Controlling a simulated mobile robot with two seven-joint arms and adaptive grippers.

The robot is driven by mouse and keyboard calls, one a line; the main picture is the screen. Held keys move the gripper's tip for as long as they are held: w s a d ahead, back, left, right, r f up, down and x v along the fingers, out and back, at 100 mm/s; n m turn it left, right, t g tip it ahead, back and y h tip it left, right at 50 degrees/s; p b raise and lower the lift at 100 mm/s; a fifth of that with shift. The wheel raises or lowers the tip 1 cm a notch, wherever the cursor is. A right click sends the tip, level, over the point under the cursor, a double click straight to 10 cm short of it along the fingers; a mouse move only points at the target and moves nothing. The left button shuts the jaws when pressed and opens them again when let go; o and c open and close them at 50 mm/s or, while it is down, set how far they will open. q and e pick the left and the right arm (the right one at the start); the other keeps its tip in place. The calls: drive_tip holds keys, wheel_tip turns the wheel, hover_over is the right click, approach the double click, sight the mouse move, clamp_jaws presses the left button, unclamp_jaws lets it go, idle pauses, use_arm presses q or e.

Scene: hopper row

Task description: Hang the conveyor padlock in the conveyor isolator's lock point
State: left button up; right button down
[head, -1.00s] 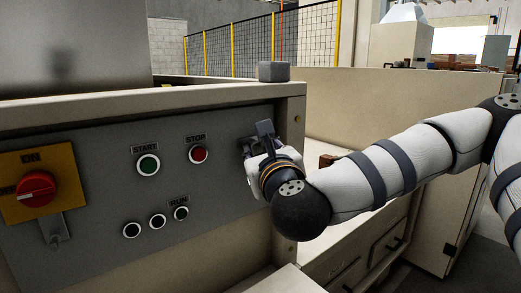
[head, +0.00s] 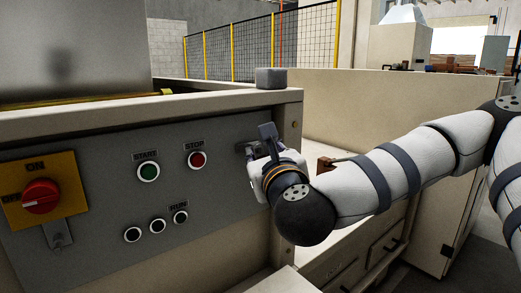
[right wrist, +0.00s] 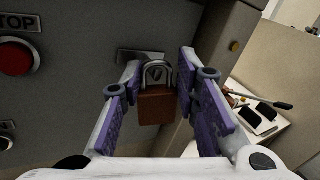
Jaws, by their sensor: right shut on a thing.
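The conveyor padlock (right wrist: 157,106) has a brown body and a silver shackle pointing up. It sits between the purple-padded fingers of my right gripper (right wrist: 158,108), which is shut on it. Behind the shackle is a small metal plate (right wrist: 133,56) on the grey panel. Whether the shackle still touches that plate I cannot tell. In the head view my right gripper (head: 262,160) is at the panel's right end and hides the padlock. A red rotary isolator switch (head: 40,196) on a yellow plate, with a grey tab (head: 57,235) below, is at the far left. My left gripper is out of view.
START (head: 148,172) and STOP (head: 197,159) buttons and several small black-and-white RUN fittings (head: 157,226) lie between the isolator and my gripper. A grey block (head: 271,78) sits on the ledge above. A beige cabinet with drawers (head: 345,262) stands to the right.

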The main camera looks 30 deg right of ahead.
drive_tip(key=shift+s, duration=0.65)
drive_tip(key=shift+s, duration=0.1)
drive_tip(key=shift+s+r+p, duration=0.1)
drive_tip(key=shift+s+p, duration=0.1)
drive_tip(key=shift+p, duration=0.2)
idle(0.7)
drive_tip(key=c, duration=1.9)
unclamp_jaws()
drive_tip(key=shift+c, duration=0.2)
clamp_jaws()
